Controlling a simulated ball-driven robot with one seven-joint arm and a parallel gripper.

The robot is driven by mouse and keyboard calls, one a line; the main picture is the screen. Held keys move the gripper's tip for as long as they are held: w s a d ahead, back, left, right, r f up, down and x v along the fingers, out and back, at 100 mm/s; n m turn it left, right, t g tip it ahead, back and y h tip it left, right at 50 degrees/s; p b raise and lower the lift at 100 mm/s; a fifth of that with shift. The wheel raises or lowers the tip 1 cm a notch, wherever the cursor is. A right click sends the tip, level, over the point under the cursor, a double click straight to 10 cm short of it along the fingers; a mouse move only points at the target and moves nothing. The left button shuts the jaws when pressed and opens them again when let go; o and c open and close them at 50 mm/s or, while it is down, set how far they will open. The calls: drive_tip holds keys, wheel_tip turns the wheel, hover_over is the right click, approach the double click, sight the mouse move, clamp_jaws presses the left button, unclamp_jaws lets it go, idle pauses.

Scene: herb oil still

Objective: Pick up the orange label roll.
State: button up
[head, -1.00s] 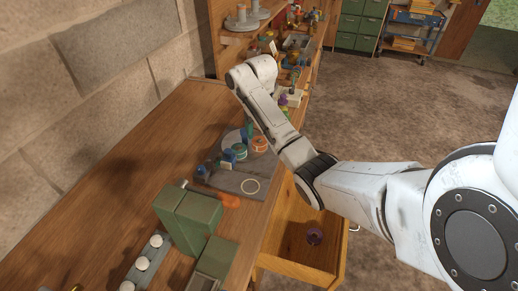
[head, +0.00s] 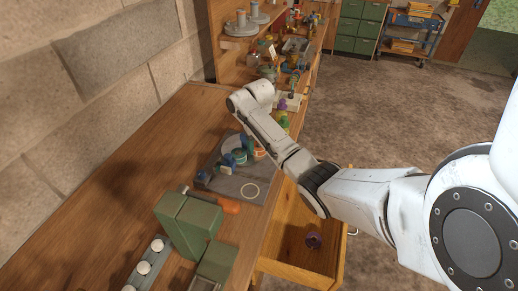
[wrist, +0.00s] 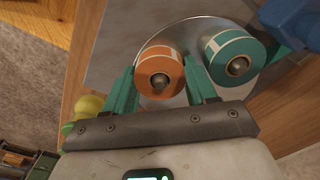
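The orange label roll (wrist: 160,72) shows in the wrist view with a white stripe on its top and a metal post through its centre. It sits on a round grey plate (wrist: 192,32). A sliver of the orange roll (head: 259,153) shows beside my arm in the head view. My gripper (wrist: 160,68) is open, with one teal finger on each side of the orange roll. Whether the fingers touch it I cannot tell. The fingers are hidden in the head view.
A teal label roll (wrist: 234,62) stands right beside the orange one, close to my right finger. A blue object (wrist: 290,22) is at the upper right. A green box (head: 188,222) stands nearer on the bench. An open drawer (head: 300,245) juts out below.

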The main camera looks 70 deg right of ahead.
drive_tip(key=c, duration=0.3)
drive_tip(key=shift+r, duration=0.15)
